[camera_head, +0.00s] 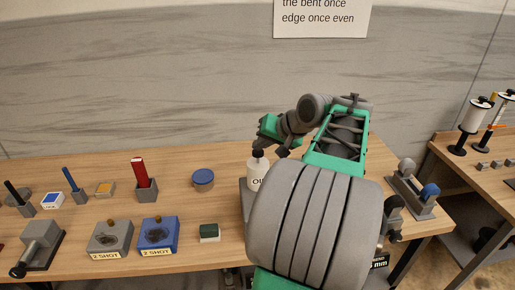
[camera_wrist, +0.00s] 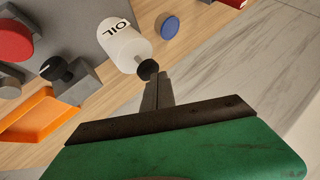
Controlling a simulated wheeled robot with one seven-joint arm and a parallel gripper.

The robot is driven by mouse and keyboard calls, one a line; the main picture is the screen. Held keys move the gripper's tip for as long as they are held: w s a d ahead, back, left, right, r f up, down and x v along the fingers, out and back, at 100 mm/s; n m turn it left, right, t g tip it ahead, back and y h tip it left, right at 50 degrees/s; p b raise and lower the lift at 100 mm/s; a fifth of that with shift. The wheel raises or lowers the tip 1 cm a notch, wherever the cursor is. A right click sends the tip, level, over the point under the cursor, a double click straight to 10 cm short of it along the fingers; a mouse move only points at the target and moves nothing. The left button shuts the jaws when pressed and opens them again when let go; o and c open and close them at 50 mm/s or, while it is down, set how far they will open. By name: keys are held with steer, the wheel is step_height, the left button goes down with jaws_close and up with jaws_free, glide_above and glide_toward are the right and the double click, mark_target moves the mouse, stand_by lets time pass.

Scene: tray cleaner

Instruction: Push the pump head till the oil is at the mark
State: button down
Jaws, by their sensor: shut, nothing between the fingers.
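The white oil bottle (camera_head: 256,172) with a black pump head (camera_head: 258,153) stands on the table, partly hidden by my arm. The bottle (camera_wrist: 126,47) also shows in the wrist view, with OIL printed on it and its black pump head (camera_wrist: 148,69) facing my gripper. My gripper (camera_wrist: 157,82) is shut and empty, its fingertips at or just beside the pump head; I cannot tell whether they touch. In the head view my gripper (camera_head: 264,140) is just above the bottle top. No mark or oil level can be made out.
A blue round tin (camera_head: 203,178) stands left of the bottle. An orange tray (camera_wrist: 40,118) and a red round thing (camera_wrist: 12,40) show in the wrist view.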

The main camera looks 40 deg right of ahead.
mark_target(260, 153)
steer(key=shift+r, duration=0.55)
step_height(260, 153, up, 5)
steer(key=p, duration=0.5)
steer(key=shift+r, duration=0.1)
